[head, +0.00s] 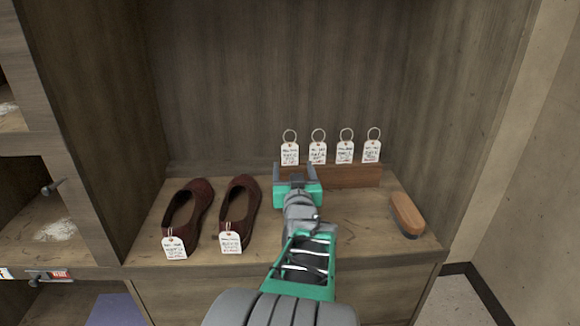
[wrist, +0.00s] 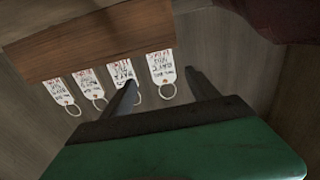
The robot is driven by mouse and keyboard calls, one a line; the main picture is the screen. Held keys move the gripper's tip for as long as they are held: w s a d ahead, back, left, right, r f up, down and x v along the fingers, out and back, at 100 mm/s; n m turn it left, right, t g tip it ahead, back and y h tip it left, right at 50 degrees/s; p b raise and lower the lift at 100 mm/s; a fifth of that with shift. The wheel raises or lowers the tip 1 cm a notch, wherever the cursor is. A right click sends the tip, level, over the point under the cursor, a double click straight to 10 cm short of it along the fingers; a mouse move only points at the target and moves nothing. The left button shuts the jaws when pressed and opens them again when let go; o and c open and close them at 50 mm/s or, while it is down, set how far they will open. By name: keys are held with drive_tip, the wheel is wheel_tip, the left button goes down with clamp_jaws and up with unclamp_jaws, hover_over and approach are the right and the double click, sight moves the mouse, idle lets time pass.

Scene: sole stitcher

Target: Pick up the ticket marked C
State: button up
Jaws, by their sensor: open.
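Several white tickets with metal rings stand in a row in a wooden block (head: 345,177) on the shelf. Their print is too small to read, so I cannot tell which is marked C. The leftmost ticket (head: 290,154) in the head view appears as the rightmost ticket (wrist: 160,68) in the inverted wrist view. My gripper (head: 297,178) is open and empty in front of the block's left end. In the wrist view my gripper's fingers (wrist: 162,78) lie either side of that ticket's image, apparently short of it. One finger partly covers the neighbouring ticket (wrist: 120,74).
A pair of dark red shoes, a left one (head: 187,212) and a right one (head: 239,208), stands left of my gripper, each with a white tag. A wooden brush (head: 407,214) lies at the right.

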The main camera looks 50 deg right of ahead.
sight(290, 155)
drive_tip(key=x, duration=0.6)
drive_tip(key=shift+w+a+f+b, duration=0.1)
drive_tip(key=shift+w+a+b, duration=0.05)
drive_tip(key=shift+b, duration=0.2)
drive_tip(key=c, duration=1.4)
